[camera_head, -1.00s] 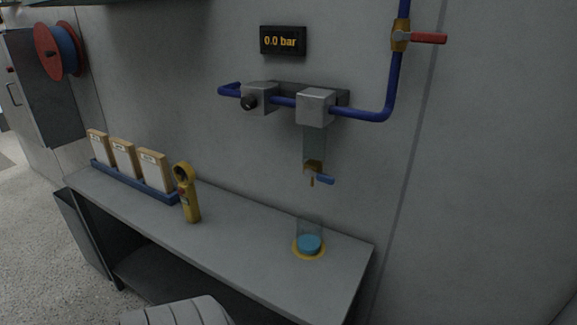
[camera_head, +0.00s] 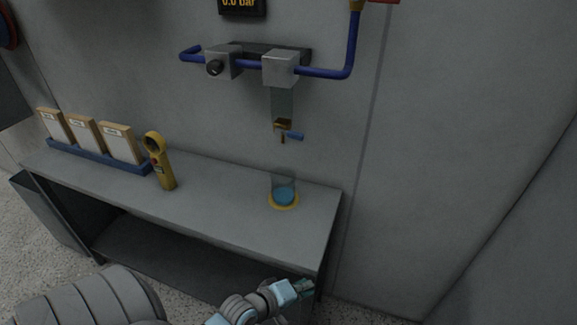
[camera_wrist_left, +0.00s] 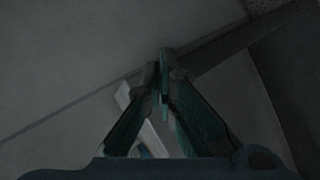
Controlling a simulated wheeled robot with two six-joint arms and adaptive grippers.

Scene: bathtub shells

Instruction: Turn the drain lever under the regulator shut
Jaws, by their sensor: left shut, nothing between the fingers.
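The drain lever (camera_head: 295,136) is a small blue handle on a brass valve (camera_head: 283,126). It points right, roughly level, below the clear bowl (camera_head: 282,103) of the regulator (camera_head: 281,68). My left gripper (camera_head: 305,288) is low in the head view, in front of the bench's right end, well below the lever and apart from it. In the left wrist view its teal fingers (camera_wrist_left: 163,75) meet at the tips, shut and empty. The lever cannot be made out in that view. My right gripper is not in view.
A yellow handheld meter (camera_head: 160,162) and a blue rack (camera_head: 97,155) of boxes stand left. The dark display (camera_head: 242,6) is cut off above. The wall right of the pipe is clear.

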